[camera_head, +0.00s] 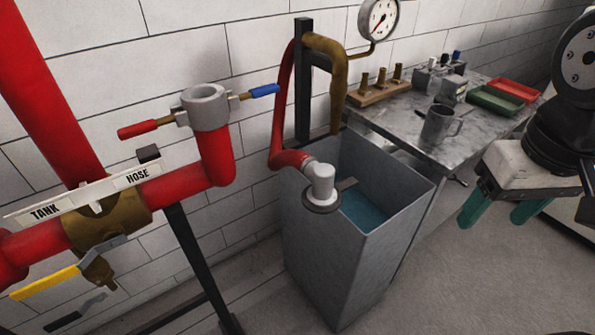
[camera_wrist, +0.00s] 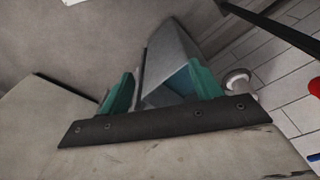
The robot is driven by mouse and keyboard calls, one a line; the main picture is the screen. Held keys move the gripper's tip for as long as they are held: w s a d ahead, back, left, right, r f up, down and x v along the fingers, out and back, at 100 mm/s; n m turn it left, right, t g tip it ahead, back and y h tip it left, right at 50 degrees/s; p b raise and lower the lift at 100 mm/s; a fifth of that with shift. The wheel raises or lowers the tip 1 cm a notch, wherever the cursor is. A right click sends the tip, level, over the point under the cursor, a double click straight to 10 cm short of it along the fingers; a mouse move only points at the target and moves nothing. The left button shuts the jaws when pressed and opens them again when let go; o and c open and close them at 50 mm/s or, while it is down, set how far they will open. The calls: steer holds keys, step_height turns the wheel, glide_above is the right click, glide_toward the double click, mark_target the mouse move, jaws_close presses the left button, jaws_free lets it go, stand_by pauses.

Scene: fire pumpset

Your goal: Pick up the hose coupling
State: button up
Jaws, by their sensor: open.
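The hose coupling (camera_head: 321,183) is a pale grey metal cylinder with a wide darker flange at its lower end. It sits at the end of the red hose (camera_head: 282,110) and hangs over the near left rim of the grey tank. My gripper (camera_head: 499,212) has green fingers, open and empty, at the right of the head view, well apart from the coupling. In the wrist view the tank shows between and beyond the fingers (camera_wrist: 161,78). The coupling (camera_wrist: 237,81) shows partly to the right of the right finger, which hides some of it.
The grey tank (camera_head: 318,235) holds water and stands on the floor. A metal table (camera_head: 400,120) behind it carries a mug (camera_head: 439,125), brass fittings and red and green trays. Red pipework with a valve (camera_head: 110,212) stands at left. Floor between tank and gripper is clear.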

steer(key=w+a+n, duration=0.4)
steer(key=w+a, duration=0.2)
steer(key=w, duration=0.3)
steer(key=n+g, duration=0.1)
steer(key=n, duration=0.5)
glide_toward(322, 168)
steer(key=f, duration=0.5)
steer(key=shift+a, duration=0.35)
steer(key=f, duration=0.6)
steer(key=shift+w+d+f, duration=0.1)
steer(key=shift+d+f, duration=0.15)
steer(key=shift+d, duration=0.15)
steer(key=shift+f, duration=0.45)
steer(key=c, duration=1.4)
